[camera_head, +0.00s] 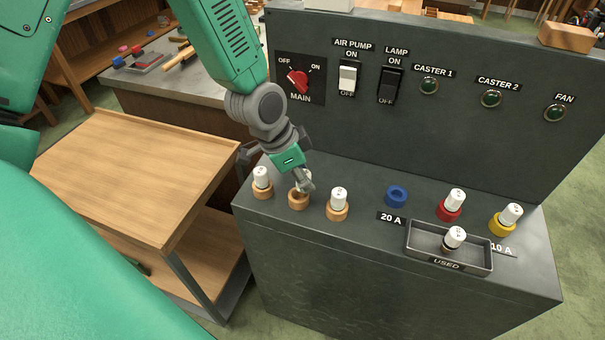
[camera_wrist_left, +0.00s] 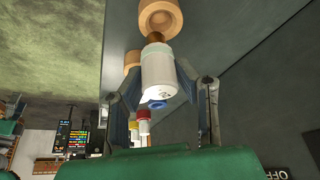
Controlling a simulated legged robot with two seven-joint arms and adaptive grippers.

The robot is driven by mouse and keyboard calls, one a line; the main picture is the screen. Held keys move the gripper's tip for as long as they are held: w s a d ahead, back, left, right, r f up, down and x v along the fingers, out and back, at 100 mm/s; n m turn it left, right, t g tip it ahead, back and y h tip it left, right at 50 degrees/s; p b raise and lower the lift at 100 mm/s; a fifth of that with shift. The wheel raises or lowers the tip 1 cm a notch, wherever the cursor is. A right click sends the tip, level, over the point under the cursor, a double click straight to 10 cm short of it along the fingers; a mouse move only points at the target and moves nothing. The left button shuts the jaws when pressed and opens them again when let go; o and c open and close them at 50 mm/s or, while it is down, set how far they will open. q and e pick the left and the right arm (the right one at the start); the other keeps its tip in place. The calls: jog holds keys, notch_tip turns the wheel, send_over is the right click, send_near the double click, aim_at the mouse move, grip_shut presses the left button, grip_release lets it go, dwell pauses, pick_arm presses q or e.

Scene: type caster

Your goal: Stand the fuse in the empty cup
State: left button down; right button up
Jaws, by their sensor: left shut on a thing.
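My left gripper (camera_head: 302,182) is shut on a white fuse (camera_wrist_left: 158,74), holding it by its white body at the middle wooden cup (camera_head: 298,202). In the left wrist view, the gripper (camera_wrist_left: 162,100) has a finger on each side of it. The fuse's copper end shows between the white body and a wooden cup (camera_wrist_left: 160,18); how far it sits in that cup I cannot tell. The blue cup (camera_head: 396,197), by the 20 A label, is empty and stands to the right. My right gripper is not in view.
White fuses stand in the left wooden cup (camera_head: 262,190), right wooden cup (camera_head: 337,212), red cup (camera_head: 449,212) and yellow cup (camera_head: 501,226). The USED tray (camera_head: 480,262) holds another fuse (camera_head: 454,238). The upright switch panel (camera_head: 440,140) rises behind the cups.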

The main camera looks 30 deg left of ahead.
pick_arm(q)
jog(key=shift+f, duration=0.3)
jog(key=shift+a+f+b, duration=0.35)
jog(key=shift+a+f, duration=0.25)
jog(key=shift+a, duration=0.25)
jog(key=shift+d+f, duration=0.3)
jog(key=shift+d, duration=0.25)
jog(key=shift+a+f+b, duration=0.2)
jog(key=shift+f+b, duration=0.1)
jog(key=c, duration=1.1)
grip_release()
jog(key=shift+c, duration=0.2)
jog(key=shift+d+r, duration=0.1)
jog(key=shift+d, duration=0.05)
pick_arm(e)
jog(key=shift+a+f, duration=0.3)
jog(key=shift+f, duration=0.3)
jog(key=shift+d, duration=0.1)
